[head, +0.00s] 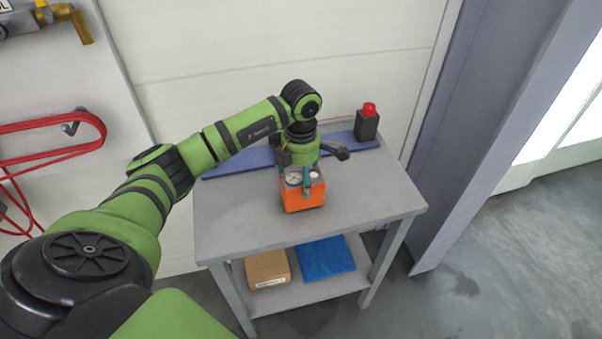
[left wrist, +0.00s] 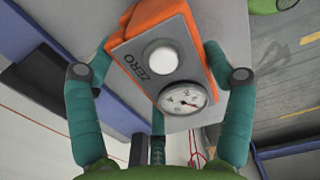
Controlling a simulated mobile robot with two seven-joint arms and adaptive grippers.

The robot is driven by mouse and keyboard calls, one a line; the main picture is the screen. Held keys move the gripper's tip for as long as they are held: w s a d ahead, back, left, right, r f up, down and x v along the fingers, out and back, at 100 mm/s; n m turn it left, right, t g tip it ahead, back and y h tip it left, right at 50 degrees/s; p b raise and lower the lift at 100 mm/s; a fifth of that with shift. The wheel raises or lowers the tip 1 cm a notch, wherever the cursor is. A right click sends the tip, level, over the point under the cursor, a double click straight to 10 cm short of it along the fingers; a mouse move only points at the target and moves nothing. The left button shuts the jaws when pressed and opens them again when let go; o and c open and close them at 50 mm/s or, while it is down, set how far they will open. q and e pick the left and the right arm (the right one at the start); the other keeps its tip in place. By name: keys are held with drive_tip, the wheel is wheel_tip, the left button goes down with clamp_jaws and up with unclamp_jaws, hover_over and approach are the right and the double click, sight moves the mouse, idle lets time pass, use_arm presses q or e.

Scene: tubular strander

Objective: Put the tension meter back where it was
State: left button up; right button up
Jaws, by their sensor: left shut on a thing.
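The tension meter is an orange box with a grey face, a round dial and a white button marked ZERO. In the head view the meter (head: 303,198) is at the middle of the grey table (head: 245,225), upright. I cannot tell whether it touches the top or hangs just above it. My left gripper (head: 305,181) reaches down over it, shut on it. In the left wrist view the teal fingers of the left gripper (left wrist: 160,85) lie on both sides of the meter (left wrist: 165,50). My right gripper is not in view.
A blue strip (head: 235,163) runs along the table's back, with a black box with a red button (head: 368,123) at its right end. A cardboard box (head: 268,268) and a blue packet (head: 327,258) lie on the lower shelf. The tabletop's right and front left are clear.

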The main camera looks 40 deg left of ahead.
use_arm(q)
drive_tip(key=shift+f, duration=0.3)
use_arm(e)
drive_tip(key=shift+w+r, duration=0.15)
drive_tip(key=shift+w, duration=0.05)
use_arm(q)
drive_tip(key=shift+f, duration=0.15)
drive_tip(key=o, duration=1.4)
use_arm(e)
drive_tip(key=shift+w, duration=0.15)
